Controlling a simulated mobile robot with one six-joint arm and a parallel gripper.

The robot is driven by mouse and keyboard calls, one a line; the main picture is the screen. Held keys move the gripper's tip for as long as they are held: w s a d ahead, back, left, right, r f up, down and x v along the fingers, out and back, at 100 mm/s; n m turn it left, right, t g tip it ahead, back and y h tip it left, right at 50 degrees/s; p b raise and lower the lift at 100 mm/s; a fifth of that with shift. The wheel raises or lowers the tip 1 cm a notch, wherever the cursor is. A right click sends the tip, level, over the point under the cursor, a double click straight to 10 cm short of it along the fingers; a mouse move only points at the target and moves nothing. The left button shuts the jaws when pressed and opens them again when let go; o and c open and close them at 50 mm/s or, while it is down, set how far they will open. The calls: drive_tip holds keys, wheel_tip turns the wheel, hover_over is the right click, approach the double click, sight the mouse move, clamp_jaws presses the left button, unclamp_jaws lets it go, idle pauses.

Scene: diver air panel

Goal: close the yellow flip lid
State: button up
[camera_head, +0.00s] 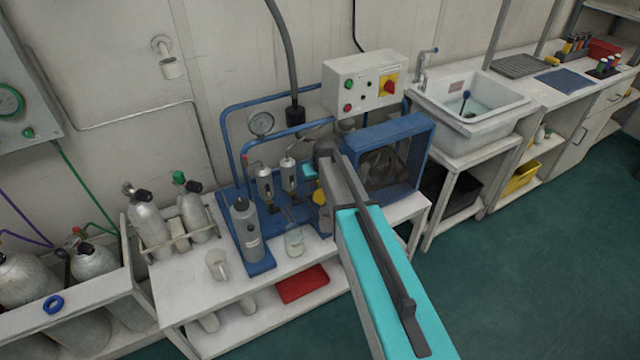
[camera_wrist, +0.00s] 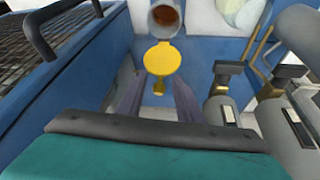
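The yellow flip lid (camera_wrist: 162,60) is a round yellow disc with a small tab, near the middle of the wrist view. It stands open beside a round port (camera_wrist: 166,14) with a brown inside at the top edge. In the head view a bit of the yellow lid (camera_head: 319,194) shows left of my arm; my arm hides the area beside it. My gripper (camera_wrist: 157,98) has its two grey fingers apart, one on each side below the lid's tab, with nothing seen held. I cannot tell whether a finger touches the lid.
A blue frame (camera_head: 405,150) stands close on the right in the head view. Metal filter bodies (camera_wrist: 222,110) stand close on the right in the wrist view.

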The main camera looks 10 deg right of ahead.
drive_tip(key=shift+c, duration=0.5)
drive_tip(key=c, duration=0.7)
clamp_jaws()
drive_tip(key=shift+s, duration=0.1)
